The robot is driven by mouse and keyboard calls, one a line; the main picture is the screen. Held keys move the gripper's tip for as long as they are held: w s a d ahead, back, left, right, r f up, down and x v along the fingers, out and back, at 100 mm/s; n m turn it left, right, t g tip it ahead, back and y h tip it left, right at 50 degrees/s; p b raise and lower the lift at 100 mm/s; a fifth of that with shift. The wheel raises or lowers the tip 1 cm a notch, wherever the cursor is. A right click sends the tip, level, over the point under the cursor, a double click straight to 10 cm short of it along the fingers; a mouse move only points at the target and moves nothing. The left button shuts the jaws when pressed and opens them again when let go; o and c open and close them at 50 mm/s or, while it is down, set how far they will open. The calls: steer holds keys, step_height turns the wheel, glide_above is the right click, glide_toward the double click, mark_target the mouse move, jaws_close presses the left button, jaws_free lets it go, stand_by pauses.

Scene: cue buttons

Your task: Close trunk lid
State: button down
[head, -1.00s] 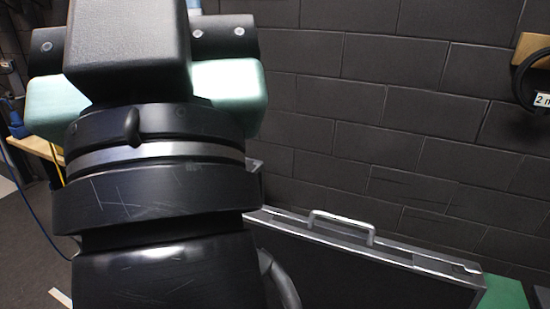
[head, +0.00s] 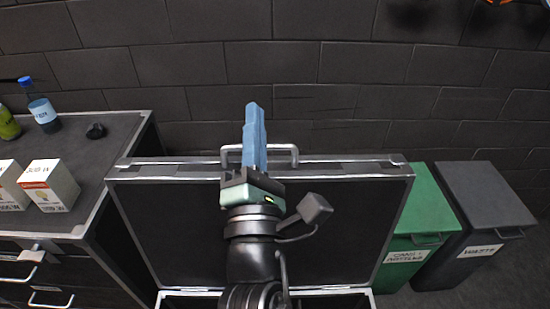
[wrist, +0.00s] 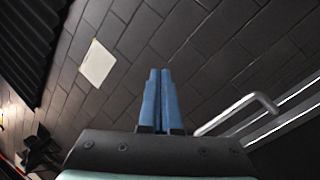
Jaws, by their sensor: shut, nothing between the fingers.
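The trunk is a black case with silver edges, and its lid (head: 340,220) stands open and upright in the head view. A metal handle (head: 285,150) is at the middle of the lid's top edge. The handle also shows at the right of the wrist view (wrist: 262,98). Part of the trunk's lower rim (head: 190,299) shows at the bottom of the head view. My gripper (head: 252,108) has blue fingers, is shut and empty, and points up in front of the lid's top edge, overlapping the handle in the picture. I cannot tell whether it touches.
A dark cabinet (head: 105,160) with bottles and white cartons (head: 49,185) on top stands at the left. A green bin (head: 422,225) and a grey waste bin (head: 480,215) stand at the right. A dark block wall (head: 330,60) is behind the trunk.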

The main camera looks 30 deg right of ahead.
mark_target(276, 167)
step_height(276, 167, down, 16)
steer(key=s+d+n+g+b, duration=0.2)
steer(key=d+n, duration=0.1)
steer(key=n, duration=0.8)
steer(key=shift+y, duration=0.3)
steer(key=p+x, duration=0.2)
steer(key=x, duration=0.7)
steer(key=shift+w, duration=0.3)
steer(key=shift+s+a+b, duration=0.1)
steer(key=shift+a+b, duration=0.05)
steer(key=shift+b, duration=0.2)
